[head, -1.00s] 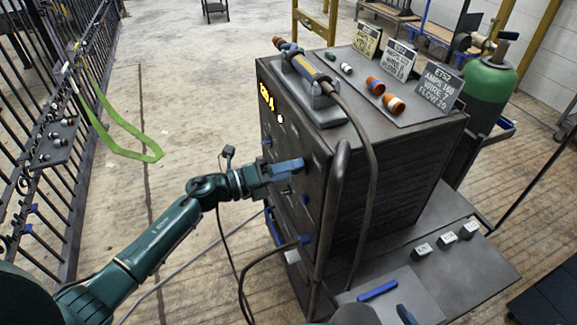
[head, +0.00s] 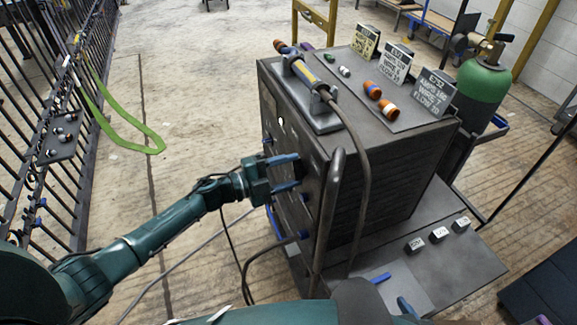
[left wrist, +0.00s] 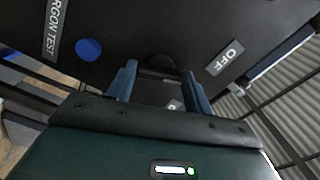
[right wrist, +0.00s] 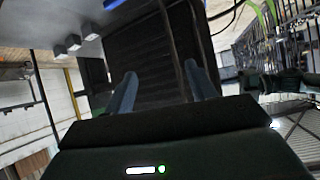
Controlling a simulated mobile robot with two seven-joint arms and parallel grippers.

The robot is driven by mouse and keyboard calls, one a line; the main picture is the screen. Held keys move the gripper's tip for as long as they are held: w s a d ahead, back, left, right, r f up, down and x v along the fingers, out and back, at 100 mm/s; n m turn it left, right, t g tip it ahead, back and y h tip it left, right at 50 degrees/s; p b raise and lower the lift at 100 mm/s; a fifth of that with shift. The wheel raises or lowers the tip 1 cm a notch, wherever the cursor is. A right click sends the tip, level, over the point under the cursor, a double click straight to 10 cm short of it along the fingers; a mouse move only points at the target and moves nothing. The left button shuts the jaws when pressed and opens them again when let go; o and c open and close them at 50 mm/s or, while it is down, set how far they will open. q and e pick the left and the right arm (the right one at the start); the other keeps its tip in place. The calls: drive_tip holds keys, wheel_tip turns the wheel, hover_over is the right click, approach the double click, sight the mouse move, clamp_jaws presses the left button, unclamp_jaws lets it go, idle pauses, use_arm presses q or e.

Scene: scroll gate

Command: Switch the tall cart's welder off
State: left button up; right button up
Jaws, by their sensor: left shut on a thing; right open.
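The welder (head: 385,185) is a dark box on the cart (head: 465,265), its front panel facing left. My left gripper (head: 292,172) is at that panel. In the left wrist view its two blue fingers (left wrist: 160,88) are shut on a dark rotary switch (left wrist: 172,68), mostly hidden between them. An OFF label (left wrist: 225,58) is to the right of it, and an ARGON TEST label (left wrist: 55,28) with a blue button (left wrist: 88,49) is to the left. No lit digits show on the panel. My right gripper (right wrist: 163,90) is open and empty near the cart's lower shelf.
A torch (head: 308,75), orange parts (head: 388,108) and setting cards (head: 433,92) are on top of the welder. A green gas cylinder (head: 485,88) stands behind. A metal handle (head: 328,215) and cables are close to my left arm. A barred gate (head: 40,120) is at left.

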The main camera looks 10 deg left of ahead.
use_arm(q)
drive_tip(key=shift+n+p, duration=0.55)
drive_tip(key=shift+n, duration=1.15)
drive_tip(key=o, duration=1)
drive_tip(key=b+v, duration=0.1)
drive_tip(key=v, duration=1.2)
drive_tip(key=shift+s, duration=0.1)
